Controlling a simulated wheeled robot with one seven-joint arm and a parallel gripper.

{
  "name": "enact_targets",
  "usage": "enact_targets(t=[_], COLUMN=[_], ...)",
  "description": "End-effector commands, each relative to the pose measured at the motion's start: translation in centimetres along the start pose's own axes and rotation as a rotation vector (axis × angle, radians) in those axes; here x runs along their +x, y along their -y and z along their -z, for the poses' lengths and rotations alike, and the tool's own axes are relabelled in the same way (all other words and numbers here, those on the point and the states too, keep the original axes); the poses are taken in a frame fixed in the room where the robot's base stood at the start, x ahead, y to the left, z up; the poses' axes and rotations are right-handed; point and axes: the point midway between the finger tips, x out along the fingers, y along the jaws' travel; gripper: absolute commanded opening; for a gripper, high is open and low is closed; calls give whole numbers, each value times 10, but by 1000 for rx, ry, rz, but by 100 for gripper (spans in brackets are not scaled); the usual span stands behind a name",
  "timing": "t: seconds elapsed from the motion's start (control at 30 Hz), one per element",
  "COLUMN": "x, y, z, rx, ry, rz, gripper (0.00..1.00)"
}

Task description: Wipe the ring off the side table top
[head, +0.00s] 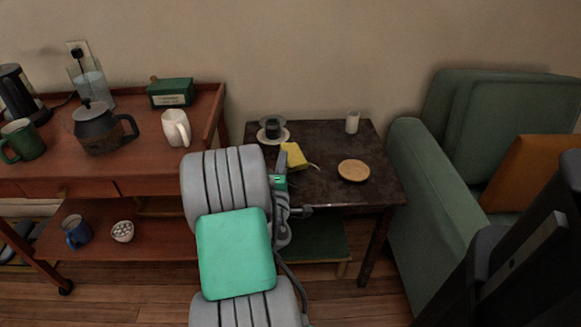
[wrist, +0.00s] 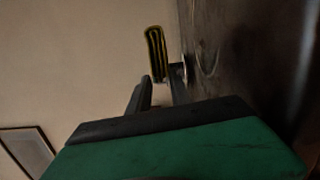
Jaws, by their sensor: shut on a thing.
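The side table (head: 330,194) has a dark, worn top. My gripper (head: 284,163) is over its left part, shut on a yellow sponge (head: 294,155). In the wrist view the sponge (wrist: 156,54) shows as a dark piece with yellow edges, beyond the two fingertips (wrist: 160,84). Whether it touches the table top (wrist: 238,58) is hard to tell. A short pale curved mark (head: 314,166) shows just right of the sponge; a faint pale curve (wrist: 207,50) also shows on the top in the wrist view. My arm hides the table's near left part.
A dark cup (head: 272,127) on a pale saucer stands at the table's back left. A white cylinder (head: 352,121) stands at the back right, and a round wooden coaster (head: 353,170) lies right of centre. A green armchair (head: 425,170) is close on the right, a wooden cart (head: 75,178) on the left.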

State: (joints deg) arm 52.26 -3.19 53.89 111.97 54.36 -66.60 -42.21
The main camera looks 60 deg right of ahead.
Motion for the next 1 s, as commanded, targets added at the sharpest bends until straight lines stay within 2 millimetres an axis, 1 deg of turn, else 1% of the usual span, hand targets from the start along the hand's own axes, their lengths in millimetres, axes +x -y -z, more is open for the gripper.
enact_targets(t=[0.03,0.13,0.23,0.53,0.67,1.0], x=[-9,-10,-10,-10,-9,-4], y=[23,21,18,14,1,-48], z=[10,19,24,24,23,16], rx=[7,6,6,5,5,4], ry=[-13,-13,-11,-9,-8,2], rz=[32,33,33,34,33,20], gripper=[0,0,0,0,0,0])
